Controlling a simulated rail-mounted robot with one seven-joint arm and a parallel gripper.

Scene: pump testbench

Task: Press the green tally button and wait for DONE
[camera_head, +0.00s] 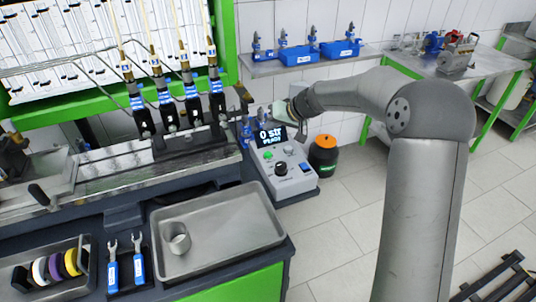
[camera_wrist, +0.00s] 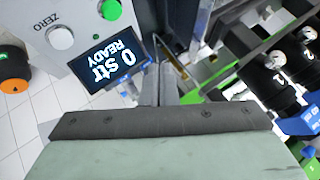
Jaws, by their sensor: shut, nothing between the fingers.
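The grey control box (camera_head: 285,178) stands at the bench's right end. Its tilted display (camera_head: 270,137) reads "0 str READY"; the display also shows in the wrist view (camera_wrist: 115,64). The green button (camera_head: 268,156) is on the box's top face, below the display, and shows at the top edge of the wrist view (camera_wrist: 109,9). My gripper (camera_wrist: 163,82) is shut and empty, its fingers close beside the display's edge and apart from the green button. In the head view its pale body is behind and above the display; the fingertips are hidden there.
A white button marked ZERO (camera_wrist: 60,38) and a black knob (camera_head: 281,168) are on the same box. Several injectors (camera_head: 166,100) stand left of it. A metal tray (camera_head: 225,240) lies in front. An orange-lidded black bin (camera_head: 323,158) stands to the right.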

